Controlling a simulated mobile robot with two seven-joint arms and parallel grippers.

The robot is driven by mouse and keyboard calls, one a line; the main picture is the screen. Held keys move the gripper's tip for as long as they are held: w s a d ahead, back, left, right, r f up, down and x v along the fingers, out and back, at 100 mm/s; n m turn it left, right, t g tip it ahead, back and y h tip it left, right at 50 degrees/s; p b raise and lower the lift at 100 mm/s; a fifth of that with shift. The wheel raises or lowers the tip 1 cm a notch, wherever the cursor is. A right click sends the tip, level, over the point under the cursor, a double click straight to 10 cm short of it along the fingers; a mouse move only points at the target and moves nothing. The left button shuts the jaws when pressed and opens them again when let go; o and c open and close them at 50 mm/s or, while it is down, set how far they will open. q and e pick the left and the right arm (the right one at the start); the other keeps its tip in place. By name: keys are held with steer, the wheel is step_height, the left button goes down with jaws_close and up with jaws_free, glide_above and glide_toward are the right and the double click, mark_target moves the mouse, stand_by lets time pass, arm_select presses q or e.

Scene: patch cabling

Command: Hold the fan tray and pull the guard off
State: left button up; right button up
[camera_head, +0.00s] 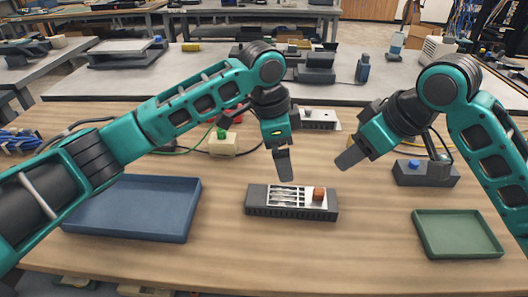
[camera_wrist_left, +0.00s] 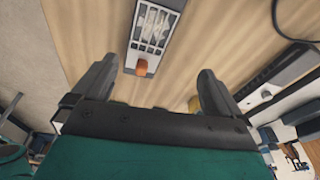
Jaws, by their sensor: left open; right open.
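The fan tray (camera_head: 256,209) is a dark, low box lying on the wooden table in front of me. On its top is a pale, slotted guard (camera_head: 286,195) with an orange-brown knob (camera_head: 319,193) at its right end. My left gripper (camera_head: 284,168) points down just behind and above the tray, apart from it. In the left wrist view its two fingers (camera_wrist_left: 155,85) are spread and empty, with the tray (camera_wrist_left: 136,55) and the orange knob (camera_wrist_left: 142,67) beyond them. My right gripper (camera_head: 352,157) is open and empty, up and right of the tray, touching nothing.
A blue tray (camera_head: 135,232) is at the left and a green tray (camera_head: 458,254) at the right. A cream block (camera_head: 222,147), a dark box with a blue button (camera_head: 425,174) and another slotted unit (camera_head: 322,116) stand behind. The wood around the fan tray is clear.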

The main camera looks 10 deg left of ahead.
mark_target(264, 195)
arm_select(q)
steer(key=a+f, duration=0.1)
steer(key=f, duration=0.3)
steer(key=a+f+m+y, duration=0.1)
steer(key=f, duration=0.3)
steer(key=s+a+f+g+y, duration=0.1)
steer(key=f, duration=0.4)
steer(key=shift+s+a+f+m, duration=0.1)
steer(key=shift+a+m, duration=0.15)
steer(key=shift+m, duration=0.05)
steer(key=c, duration=1.1)
stand_by(0.4)
